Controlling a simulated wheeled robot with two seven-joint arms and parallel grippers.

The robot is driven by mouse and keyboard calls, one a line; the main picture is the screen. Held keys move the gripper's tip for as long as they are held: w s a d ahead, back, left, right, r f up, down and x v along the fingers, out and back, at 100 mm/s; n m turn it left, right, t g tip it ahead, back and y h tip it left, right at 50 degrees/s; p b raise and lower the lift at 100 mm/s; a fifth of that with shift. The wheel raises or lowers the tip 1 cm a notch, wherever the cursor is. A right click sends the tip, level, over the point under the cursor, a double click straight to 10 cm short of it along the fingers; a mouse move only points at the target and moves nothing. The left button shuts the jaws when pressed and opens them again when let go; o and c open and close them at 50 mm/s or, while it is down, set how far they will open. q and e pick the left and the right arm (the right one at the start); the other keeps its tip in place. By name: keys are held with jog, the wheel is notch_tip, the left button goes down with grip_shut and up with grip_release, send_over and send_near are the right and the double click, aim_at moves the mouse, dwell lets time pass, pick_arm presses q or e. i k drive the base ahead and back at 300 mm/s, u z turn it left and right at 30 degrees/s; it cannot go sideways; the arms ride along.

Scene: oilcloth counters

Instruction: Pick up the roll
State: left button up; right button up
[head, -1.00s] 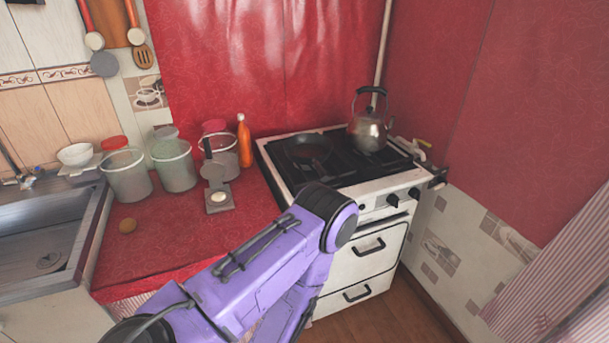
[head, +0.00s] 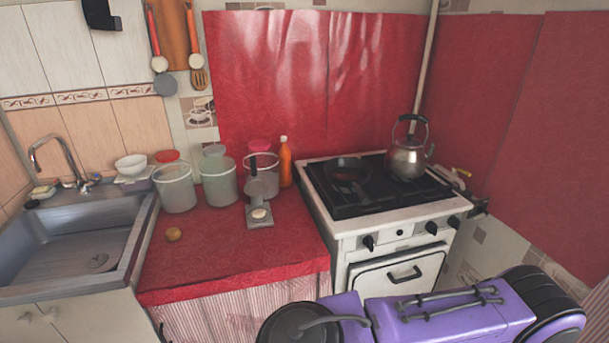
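A small round brown roll (head: 173,234) lies on the red oilcloth counter (head: 215,258), toward its left side near the sink. Nothing touches it. Neither of my grippers is in view. A purple and black arm of mine crosses the bottom right of the head view, in front of the stove and well to the right of the roll.
Several glass jars (head: 175,188), an orange bottle (head: 285,165) and a grey hinged press (head: 259,216) with a pale round piece stand behind and right of the roll. The sink (head: 80,255) is left. The stove (head: 345,225) carries a kettle (head: 407,158) and pan. The counter front is clear.

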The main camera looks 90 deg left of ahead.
aim_at(259, 212)
jog(key=k, duration=1.05)
jog(key=u, duration=0.1)
